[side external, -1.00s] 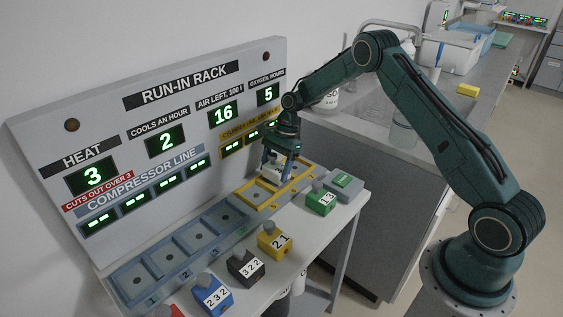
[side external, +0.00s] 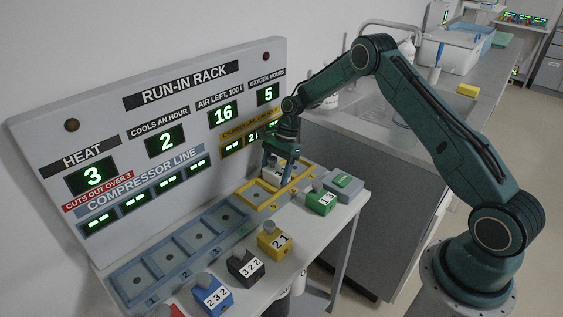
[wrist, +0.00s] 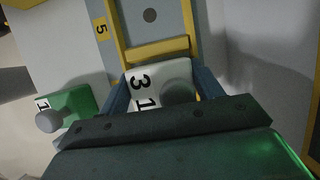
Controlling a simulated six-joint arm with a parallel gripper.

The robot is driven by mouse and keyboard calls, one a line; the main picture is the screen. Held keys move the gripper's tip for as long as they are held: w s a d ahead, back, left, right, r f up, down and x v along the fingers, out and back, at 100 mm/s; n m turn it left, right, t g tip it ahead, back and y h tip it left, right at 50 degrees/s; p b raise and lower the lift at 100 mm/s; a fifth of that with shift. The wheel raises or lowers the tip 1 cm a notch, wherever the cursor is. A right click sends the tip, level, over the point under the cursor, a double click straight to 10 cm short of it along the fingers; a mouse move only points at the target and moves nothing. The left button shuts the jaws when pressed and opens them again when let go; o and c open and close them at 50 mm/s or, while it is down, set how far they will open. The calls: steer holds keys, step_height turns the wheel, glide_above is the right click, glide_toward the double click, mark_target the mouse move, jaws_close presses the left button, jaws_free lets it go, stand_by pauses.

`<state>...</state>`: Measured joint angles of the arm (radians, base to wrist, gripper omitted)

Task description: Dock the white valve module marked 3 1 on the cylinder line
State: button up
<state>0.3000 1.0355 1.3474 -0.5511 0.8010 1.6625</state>
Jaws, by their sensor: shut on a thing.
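The white valve module marked 3 1 (wrist: 145,88) is held between the blue fingers of my gripper (wrist: 161,92), with its grey knob towards me. In the side external view my gripper (side external: 277,174) points down over the yellow-framed cylinder line (side external: 250,206), shut on the module (side external: 271,178) at its far bays. In the wrist view the module lies beside a yellow crossbar, with an empty bay marked 5 (wrist: 150,15) beyond it. I cannot tell whether the module is fully down in its bay.
A green module (side external: 320,202) stands just right of my gripper. Yellow (side external: 273,242), black (side external: 245,266) and blue (side external: 212,295) modules stand along the shelf front. The blue compressor line bays (side external: 182,258) are empty. The display panel (side external: 165,75) rises close behind.

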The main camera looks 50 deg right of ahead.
mark_target(275, 171)
steer(key=shift+f, duration=0.25)
steer(key=shift+f, duration=0.3)
steer(key=shift+s+f, duration=0.2)
steer(key=shift+f, duration=0.35)
steer(key=o, duration=1.3)
step_height(275, 171, up, 10)
steer(key=shift+a+f, duration=0.1)
steer(key=shift+f, duration=0.15)
steer(key=s+a+r, duration=0.2)
steer(key=s+r, duration=0.1)
steer(key=s, duration=0.2)
steer(key=s+a+r, duration=0.3)
steer(key=s+r, duration=0.1)
steer(key=s, duration=0.1)
steer(key=s+a+r, duration=0.3)
steer(key=s+r, duration=0.1)
steer(key=s, duration=0.1)
steer(key=shift+s+a+r, duration=0.15)
steer(key=shift+s+a, duration=0.1)
steer(key=shift+s, duration=0.05)
